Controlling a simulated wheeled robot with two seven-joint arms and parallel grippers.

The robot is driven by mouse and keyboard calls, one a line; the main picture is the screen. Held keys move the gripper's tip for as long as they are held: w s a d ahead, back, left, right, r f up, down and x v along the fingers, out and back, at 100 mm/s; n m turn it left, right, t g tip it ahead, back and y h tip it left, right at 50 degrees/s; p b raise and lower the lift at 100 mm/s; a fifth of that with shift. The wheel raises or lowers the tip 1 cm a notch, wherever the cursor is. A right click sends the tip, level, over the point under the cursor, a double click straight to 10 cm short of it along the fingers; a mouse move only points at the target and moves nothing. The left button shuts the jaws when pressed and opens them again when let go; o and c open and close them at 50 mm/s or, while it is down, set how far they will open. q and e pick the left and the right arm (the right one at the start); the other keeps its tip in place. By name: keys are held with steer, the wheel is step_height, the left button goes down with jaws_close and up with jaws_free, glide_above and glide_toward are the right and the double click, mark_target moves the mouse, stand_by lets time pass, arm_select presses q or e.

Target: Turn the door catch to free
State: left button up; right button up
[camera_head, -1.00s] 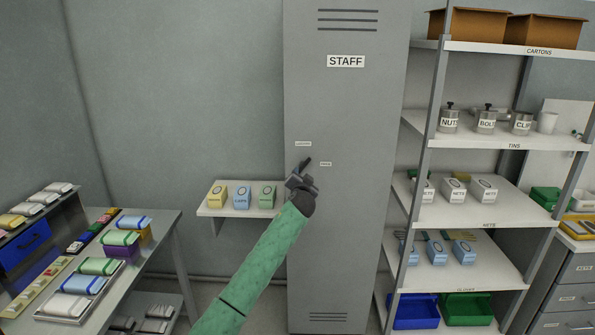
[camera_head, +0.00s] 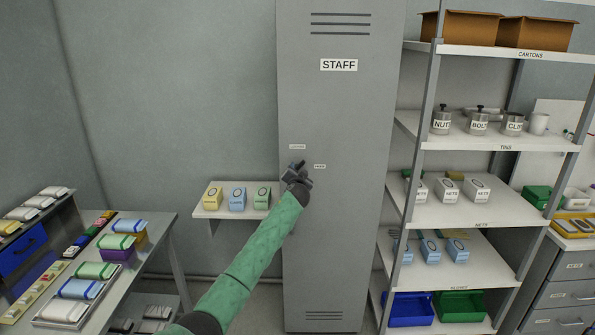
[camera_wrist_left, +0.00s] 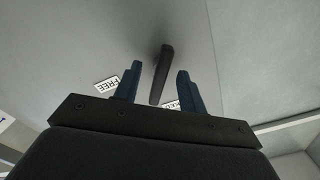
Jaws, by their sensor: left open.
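The door catch is a dark lever (camera_wrist_left: 162,75) on the grey locker door (camera_head: 335,230) marked STAFF. In the left wrist view it lies between the two blue fingers of my left gripper (camera_wrist_left: 160,68), with a gap on each side. The gripper is open. A FREE label (camera_wrist_left: 106,83) is left of the lever, and a second label ending in "KED" (camera_wrist_left: 170,105) is close to the lever's tip, partly hidden by a finger. In the head view my left gripper (camera_head: 298,170) is at the door and largely covers the catch. My right gripper is out of view.
Right of the locker stands an open shelf unit (camera_head: 490,143) with tins, boxes and bins. A small wall shelf (camera_head: 205,213) with boxes is left of it, and a bench (camera_head: 165,222) with packs stands farther left. The door front around the catch is clear.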

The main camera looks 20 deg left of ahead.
arm_select(q)
steer(key=shift+c, duration=0.4)
jaws_close()
